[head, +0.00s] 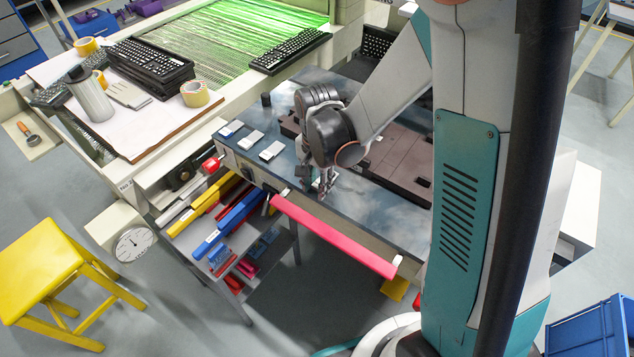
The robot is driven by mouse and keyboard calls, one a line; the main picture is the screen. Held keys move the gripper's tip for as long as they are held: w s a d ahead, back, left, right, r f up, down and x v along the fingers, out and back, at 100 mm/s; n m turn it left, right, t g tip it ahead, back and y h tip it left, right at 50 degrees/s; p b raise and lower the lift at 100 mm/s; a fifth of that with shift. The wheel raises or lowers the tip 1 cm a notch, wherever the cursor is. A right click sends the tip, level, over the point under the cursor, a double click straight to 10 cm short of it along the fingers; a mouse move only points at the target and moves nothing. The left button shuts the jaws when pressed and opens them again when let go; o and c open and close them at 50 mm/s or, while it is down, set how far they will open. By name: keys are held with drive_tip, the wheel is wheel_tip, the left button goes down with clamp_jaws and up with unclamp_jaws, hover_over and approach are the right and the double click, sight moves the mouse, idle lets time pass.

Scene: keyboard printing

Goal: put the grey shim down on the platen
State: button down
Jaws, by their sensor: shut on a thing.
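My gripper (320,184) points down over the front part of the dark blue-grey bench top, beside the brownish plate with recesses, which I take for the platen (400,172). The gripper is shut on a small light-grey piece, which I take for the grey shim (326,181). Fingers and wrist hide much of this piece. It is low over the bench top; I cannot tell whether it touches. My arm hides part of the plate.
Three small pale blocks (250,140) lie in a row on the bench's left end, near a dark cylinder (266,99). A pink-red bar (330,235) runs along the front edge. Coloured parts fill the shelf below. A yellow stool (45,265) stands at left.

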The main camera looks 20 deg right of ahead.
drive_tip(key=c, duration=1.2)
unclamp_jaws()
wheel_tip(320, 180, up, 12)
drive_tip(key=p, duration=0.4)
drive_tip(key=s+d+r+n+t, duration=0.3)
drive_tip(key=s+r+n+t, duration=0.4)
drive_tip(key=s+r+n, duration=0.3)
drive_tip(key=s+r, duration=0.3)
drive_tip(key=shift+s+n, duration=0.2)
drive_tip(key=shift+n, duration=0.2)
